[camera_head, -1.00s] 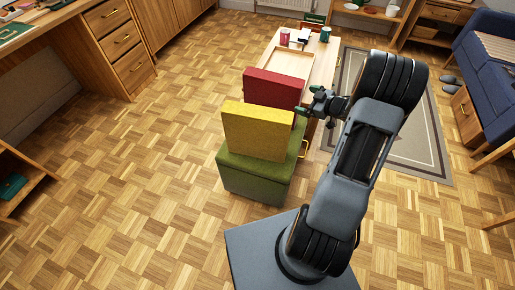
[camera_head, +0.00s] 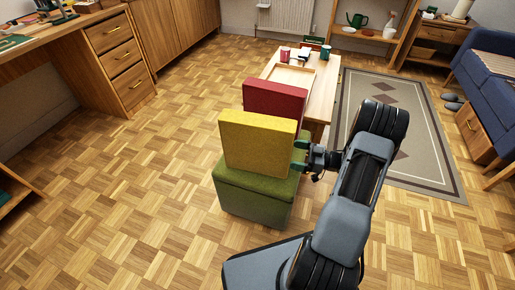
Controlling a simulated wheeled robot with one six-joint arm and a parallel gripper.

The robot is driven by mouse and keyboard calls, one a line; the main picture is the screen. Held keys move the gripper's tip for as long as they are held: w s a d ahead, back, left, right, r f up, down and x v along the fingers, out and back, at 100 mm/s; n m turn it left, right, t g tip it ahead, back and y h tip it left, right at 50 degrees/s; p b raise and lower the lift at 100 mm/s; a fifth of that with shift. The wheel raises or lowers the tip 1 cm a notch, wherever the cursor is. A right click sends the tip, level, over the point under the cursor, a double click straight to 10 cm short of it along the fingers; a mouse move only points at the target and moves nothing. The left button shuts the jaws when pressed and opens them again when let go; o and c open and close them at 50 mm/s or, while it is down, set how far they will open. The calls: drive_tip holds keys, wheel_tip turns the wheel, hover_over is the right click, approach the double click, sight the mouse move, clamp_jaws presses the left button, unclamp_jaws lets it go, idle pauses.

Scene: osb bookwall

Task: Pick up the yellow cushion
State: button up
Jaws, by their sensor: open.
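The yellow cushion (camera_head: 257,145) stands upright on the front part of a green ottoman (camera_head: 250,199). A red cushion (camera_head: 274,101) stands upright just behind it. My gripper (camera_head: 300,155) is at the right edge of the yellow cushion, with its green-tipped fingers pointing left. The fingers are open, one nearer and one farther from me. The cushion's edge seems to be at or between the fingertips; I cannot tell whether they touch it.
A low wooden table (camera_head: 322,95) with cups and a tray stands behind the cushions. A grey patterned rug (camera_head: 420,150) lies to the right, with a blue sofa (camera_head: 490,65) beyond. A drawer desk (camera_head: 120,58) is at the left. The parquet floor between is clear.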

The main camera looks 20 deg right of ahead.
drive_tip(key=shift+b+x, duration=1.2)
drive_tip(key=shift+x, duration=1.75)
drive_tip(key=shift+d+r, duration=0.1)
drive_tip(key=shift+c, duration=0.3)
drive_tip(key=c, duration=0.9)
drive_tip(key=shift+c, duration=0.5)
drive_tip(key=shift+r, duration=0.1)
